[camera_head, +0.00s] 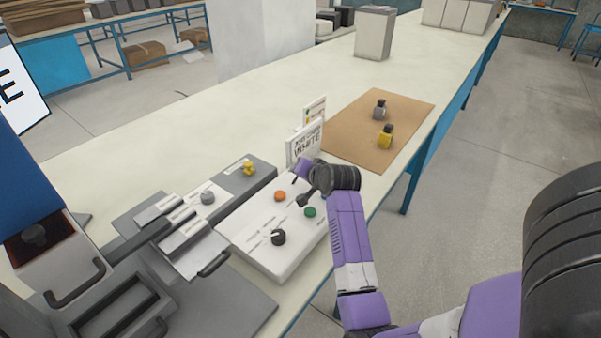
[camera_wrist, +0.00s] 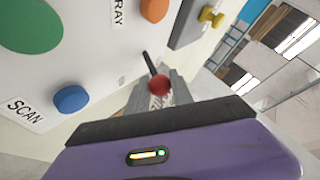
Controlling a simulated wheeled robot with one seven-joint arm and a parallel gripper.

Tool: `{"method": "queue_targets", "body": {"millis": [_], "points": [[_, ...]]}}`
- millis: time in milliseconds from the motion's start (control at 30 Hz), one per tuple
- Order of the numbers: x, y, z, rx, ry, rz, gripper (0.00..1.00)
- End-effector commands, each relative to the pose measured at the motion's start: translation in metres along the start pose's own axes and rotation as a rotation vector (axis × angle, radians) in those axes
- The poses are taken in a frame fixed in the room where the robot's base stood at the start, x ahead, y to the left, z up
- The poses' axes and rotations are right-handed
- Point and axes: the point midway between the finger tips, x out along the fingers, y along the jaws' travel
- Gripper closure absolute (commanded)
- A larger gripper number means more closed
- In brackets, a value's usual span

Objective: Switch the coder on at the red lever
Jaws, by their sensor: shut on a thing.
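The red lever (camera_wrist: 160,85) shows in the wrist view as a round red knob on a thin black stalk, which rises from the white control panel (camera_wrist: 105,60). My gripper (camera_wrist: 161,94) has its grey fingers on either side of the red knob and is shut on it. In the head view my gripper (camera_head: 306,192) is at the far right side of the white control panel (camera_head: 255,228). The red knob is hidden there by my gripper and wrist.
The panel also carries an orange button (camera_head: 280,195), a green button (camera_head: 310,211) and a black knob (camera_head: 278,237). A blue button (camera_wrist: 71,99) sits beside the SCAN label. A white sign (camera_head: 304,146) stands behind my gripper. A brown mat (camera_head: 350,125) holds two small items.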

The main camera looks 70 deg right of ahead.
Motion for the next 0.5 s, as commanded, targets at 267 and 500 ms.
{"method": "queue_targets", "body": {"millis": [267,500], "points": [[0.0002,0.0008,0.0005,0.000,-0.001,0.002,0.50],[-0.0010,0.0009,0.0004,-0.001,-0.001,0.002,0.50]]}}
